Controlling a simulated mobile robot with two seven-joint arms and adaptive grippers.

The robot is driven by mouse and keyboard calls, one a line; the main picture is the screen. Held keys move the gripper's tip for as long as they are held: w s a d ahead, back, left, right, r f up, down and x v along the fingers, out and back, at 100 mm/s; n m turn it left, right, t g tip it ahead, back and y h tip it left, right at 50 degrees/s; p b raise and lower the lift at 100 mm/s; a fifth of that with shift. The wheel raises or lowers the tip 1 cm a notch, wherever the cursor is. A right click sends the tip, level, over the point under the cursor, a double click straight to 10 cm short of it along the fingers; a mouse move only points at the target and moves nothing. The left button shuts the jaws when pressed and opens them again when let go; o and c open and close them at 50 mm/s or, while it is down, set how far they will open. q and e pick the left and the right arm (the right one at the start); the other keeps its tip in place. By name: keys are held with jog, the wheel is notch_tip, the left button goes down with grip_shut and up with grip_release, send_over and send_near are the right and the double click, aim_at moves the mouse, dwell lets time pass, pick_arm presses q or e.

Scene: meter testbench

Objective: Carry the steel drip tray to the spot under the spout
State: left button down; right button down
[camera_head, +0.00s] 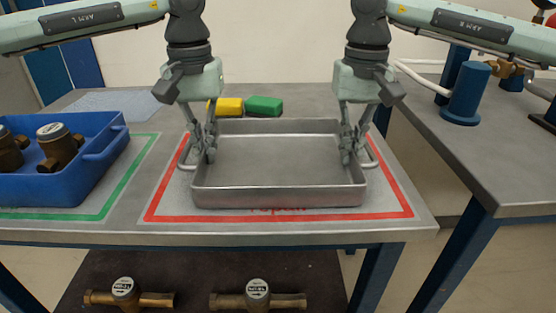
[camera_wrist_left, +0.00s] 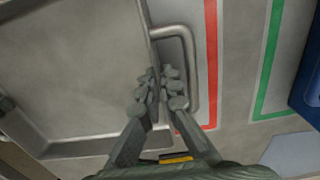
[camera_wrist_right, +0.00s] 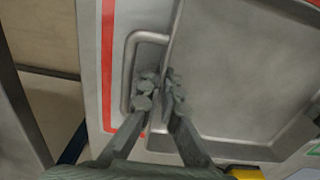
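The steel drip tray (camera_head: 280,198) is a shallow, empty grey rectangular pan with a loop handle on each short side. It is level over the red-outlined area of the near bench; I cannot tell if it touches the bench. My left gripper (camera_head: 209,150) is at its left wall, with fingers on both sides of the rim, inside the handle loop (camera_wrist_left: 190,70). My right gripper (camera_head: 350,150) straddles the right wall the same way, beside the other handle (camera_wrist_right: 128,75). Both look closed on the wall. I cannot make out the spout clearly.
A blue crate (camera_head: 95,180) with brass meters stands left in a green outline. The right bench (camera_head: 470,150), across a gap, carries a blue cylinder (camera_head: 466,95) and brass fittings (camera_head: 507,69). Meters lie on the lower shelf.

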pick_arm(q)
jog(key=shift+r, duration=0.2)
pick_arm(e)
jog(key=shift+r, duration=0.2)
